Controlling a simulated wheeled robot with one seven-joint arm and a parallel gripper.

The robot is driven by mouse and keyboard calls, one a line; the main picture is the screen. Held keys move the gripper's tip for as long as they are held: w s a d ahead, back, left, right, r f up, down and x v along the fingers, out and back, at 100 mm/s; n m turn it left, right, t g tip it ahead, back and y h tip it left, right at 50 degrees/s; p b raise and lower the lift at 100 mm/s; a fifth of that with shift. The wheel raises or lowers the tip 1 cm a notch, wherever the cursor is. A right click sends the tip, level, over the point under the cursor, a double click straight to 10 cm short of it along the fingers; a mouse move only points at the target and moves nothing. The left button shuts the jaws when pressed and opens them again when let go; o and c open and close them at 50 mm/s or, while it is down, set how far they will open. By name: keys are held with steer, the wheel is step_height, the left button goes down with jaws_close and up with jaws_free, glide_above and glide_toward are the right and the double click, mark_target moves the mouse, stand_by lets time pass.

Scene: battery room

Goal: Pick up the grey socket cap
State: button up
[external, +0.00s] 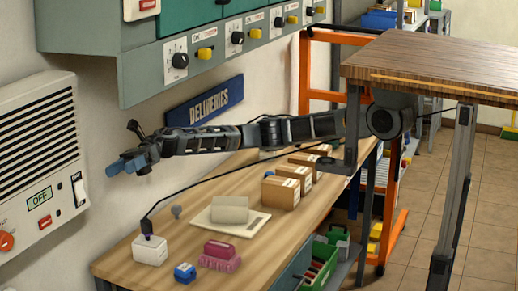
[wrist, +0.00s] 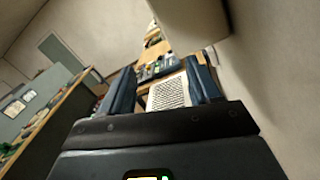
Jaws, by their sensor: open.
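A small grey, mushroom-shaped piece (external: 177,212) stands on the wooden bench in the external view, between the white box and the pale board; it looks like the grey socket cap. My gripper (external: 122,168) has blue fingers and hangs in the air above the bench's left part, near the wall. It is above and to the left of the grey piece, well apart from it. In the wrist view my gripper (wrist: 163,82) is open, with nothing held between its fingers. I cannot make out the grey piece in the wrist view.
On the bench (external: 130,268) are a white box (external: 150,250) with a black cable, a blue box (external: 185,273), a pink brush-like item (external: 219,257), a pale board (external: 243,225) bearing a grey block, and cardboard boxes (external: 280,191). A control panel (external: 220,48) overhangs the wall side.

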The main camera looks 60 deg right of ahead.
steer(key=w+d+f+n+h+b, duration=0.1)
steer(key=w+d+f+n+h, duration=0.1)
steer(key=d+f, duration=0.65)
steer(key=w+d+f+n+h+b, duration=0.15)
steer(key=d+f, duration=0.45)
steer(key=d, duration=0.6)
steer(key=h, duration=0.1)
glide_toward(174, 213)
steer(key=a, duration=0.3)
steer(key=shift+s+n+g, duration=0.15)
steer(key=shift+n+g, duration=0.15)
steer(key=shift+n, duration=0.05)
steer(key=shift+s+f+h, duration=0.1)
steer(key=shift+f+h, duration=0.1)
steer(key=shift+h, duration=0.05)
steer(key=x, duration=0.2)
steer(key=p+x, duration=0.1)
steer(key=x, duration=0.4)
steer(key=shift+w+f, duration=0.25)
steer(key=shift+w, duration=0.05)
steer(key=shift+c, duration=0.2)
steer(key=c, duration=1)
